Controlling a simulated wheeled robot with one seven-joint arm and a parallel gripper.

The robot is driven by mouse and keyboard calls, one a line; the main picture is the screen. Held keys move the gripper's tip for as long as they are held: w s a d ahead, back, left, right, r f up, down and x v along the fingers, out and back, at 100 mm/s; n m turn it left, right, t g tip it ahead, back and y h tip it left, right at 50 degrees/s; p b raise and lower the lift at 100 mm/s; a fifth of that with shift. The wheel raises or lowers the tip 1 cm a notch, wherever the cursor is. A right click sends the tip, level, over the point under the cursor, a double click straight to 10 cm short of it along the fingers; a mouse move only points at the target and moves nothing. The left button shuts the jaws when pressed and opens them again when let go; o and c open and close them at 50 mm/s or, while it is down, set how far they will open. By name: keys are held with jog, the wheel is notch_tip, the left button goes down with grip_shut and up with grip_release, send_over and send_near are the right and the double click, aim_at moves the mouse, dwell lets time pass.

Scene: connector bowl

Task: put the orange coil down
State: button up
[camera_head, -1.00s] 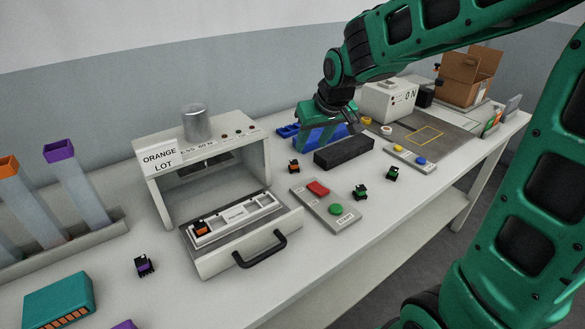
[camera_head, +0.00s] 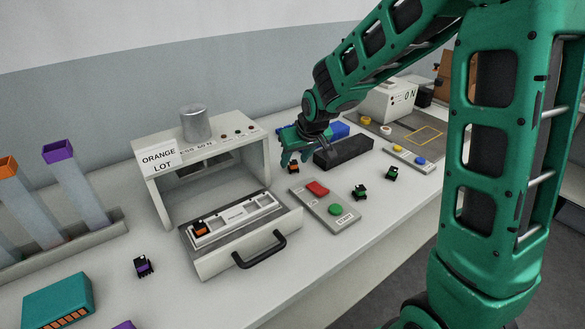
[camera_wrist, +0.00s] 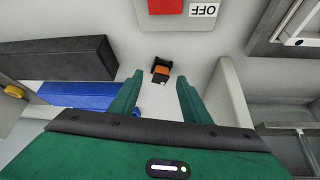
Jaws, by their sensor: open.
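A small black part with an orange face, the likely orange coil (camera_head: 293,168), sits on the white table in front of the long dark block. In the wrist view this orange part (camera_wrist: 161,71) lies between and just beyond my fingertips, with table showing around it. My gripper (camera_head: 295,157) is open over it, fingers pointing down, with nothing held between them. In the wrist view my gripper (camera_wrist: 160,80) shows two green fingers spread apart. A similar orange part (camera_head: 200,228) sits at the left end of the tray in the pulled-out drawer.
The dark block (camera_head: 343,152) and blue bin (camera_head: 340,130) are close by. A button panel (camera_head: 325,206) with red and green buttons lies in front. Green parts (camera_head: 360,191) stand to its right, a purple part (camera_head: 142,265) far left. The press housing (camera_head: 160,195) stands left.

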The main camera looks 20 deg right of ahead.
jog(key=shift+w+f, duration=0.15)
jog(key=shift+f, duration=0.25)
grip_shut()
